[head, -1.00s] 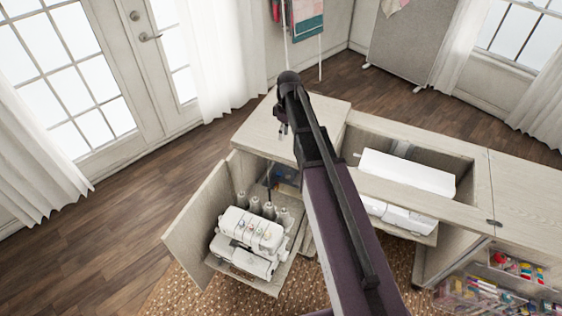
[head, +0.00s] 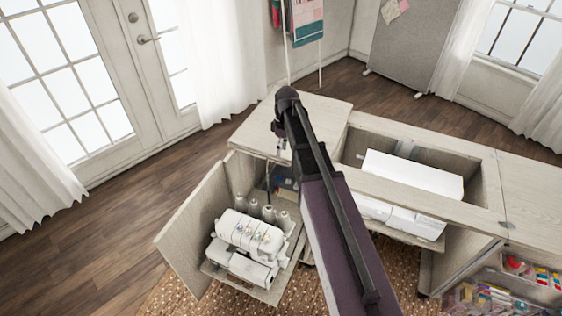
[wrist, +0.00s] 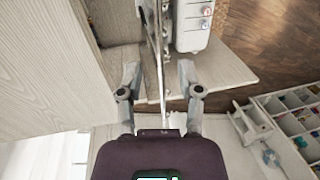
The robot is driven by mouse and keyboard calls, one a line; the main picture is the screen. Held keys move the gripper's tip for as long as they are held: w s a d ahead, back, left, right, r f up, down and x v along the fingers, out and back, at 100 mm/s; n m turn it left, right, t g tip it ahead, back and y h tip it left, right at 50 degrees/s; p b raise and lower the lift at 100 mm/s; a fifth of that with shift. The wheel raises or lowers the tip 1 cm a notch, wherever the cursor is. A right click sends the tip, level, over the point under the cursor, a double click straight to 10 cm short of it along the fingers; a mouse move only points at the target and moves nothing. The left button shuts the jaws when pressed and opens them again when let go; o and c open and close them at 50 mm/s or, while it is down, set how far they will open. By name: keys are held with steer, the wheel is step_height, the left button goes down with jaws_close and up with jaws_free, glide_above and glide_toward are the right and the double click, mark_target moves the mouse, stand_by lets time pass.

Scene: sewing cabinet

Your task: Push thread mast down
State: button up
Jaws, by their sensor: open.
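The thread mast (wrist: 157,35) is a thin metal rod. In the wrist view it runs from the top edge down between my fingers. In the head view it is a thin dark upright line (head: 268,178) behind the thread cones. The white serger (head: 248,240) sits on the pull-out shelf, and part of it with its dials shows in the wrist view (wrist: 193,28). My gripper (wrist: 159,68) is open, one finger on each side of the rod in the picture. I cannot tell whether it touches the rod. In the head view my arm largely hides the gripper.
The open cabinet door (head: 190,225) stands left of the serger. The cabinet top (head: 325,120) lies behind it. A white sewing machine (head: 412,174) sits in the well to the right. A compartment tray (wrist: 297,125) shows at right in the wrist view. Floor at left is clear.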

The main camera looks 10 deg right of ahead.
steer(key=shift+s+a+f+b, duration=0.1)
steer(key=shift+s+f+b, duration=0.05)
steer(key=shift+f+b, duration=0.75)
steer(key=shift+s+a+f+b, duration=0.1)
steer(key=shift+s+f+b, duration=0.05)
steer(key=shift+f+b, duration=0.65)
steer(key=shift+f, duration=0.15)
jaws_close()
